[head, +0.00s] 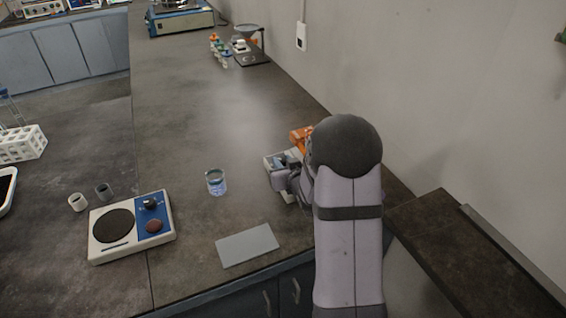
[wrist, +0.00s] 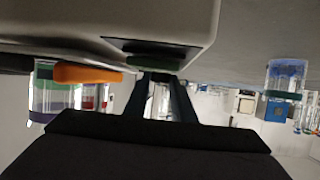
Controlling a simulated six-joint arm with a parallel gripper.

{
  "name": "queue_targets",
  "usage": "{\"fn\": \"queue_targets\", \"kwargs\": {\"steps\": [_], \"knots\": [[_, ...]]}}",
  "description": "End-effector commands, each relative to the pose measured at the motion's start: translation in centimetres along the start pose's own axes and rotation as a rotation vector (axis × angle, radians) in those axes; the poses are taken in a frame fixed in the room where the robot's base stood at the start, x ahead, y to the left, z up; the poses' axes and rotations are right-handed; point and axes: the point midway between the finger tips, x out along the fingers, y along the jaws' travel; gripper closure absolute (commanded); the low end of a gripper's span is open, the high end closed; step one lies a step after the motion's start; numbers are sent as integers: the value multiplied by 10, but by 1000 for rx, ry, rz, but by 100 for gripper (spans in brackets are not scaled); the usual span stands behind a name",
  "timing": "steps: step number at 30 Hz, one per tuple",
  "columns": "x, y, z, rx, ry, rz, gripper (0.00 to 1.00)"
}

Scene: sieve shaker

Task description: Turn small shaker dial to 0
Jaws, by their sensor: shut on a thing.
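In the wrist view, a pale device body, which looks like the small shaker (wrist: 100,15), fills the top. A dark green dial (wrist: 155,61) sits at a dark recess in its face. My gripper (wrist: 157,77) has its two dark fingers closed at the dial, shut on it. The dial's marks and setting cannot be read.
An orange object (wrist: 85,74) is close left of my fingers in the wrist view. In the head view, a glass beaker (head: 215,182), a grey plate (head: 246,246) and a white-and-blue hotplate-like device (head: 103,250) stand left of my arm. The wall is close on the right.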

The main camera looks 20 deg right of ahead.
Motion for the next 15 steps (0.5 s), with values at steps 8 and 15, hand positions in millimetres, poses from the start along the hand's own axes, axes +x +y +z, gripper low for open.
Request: {"fn": "queue_targets", "kwargs": {"steps": [8,15], "knots": [[0,1,-1,-14,3,-34,99],[0,0,-1,-14,3,-34,65]]}}
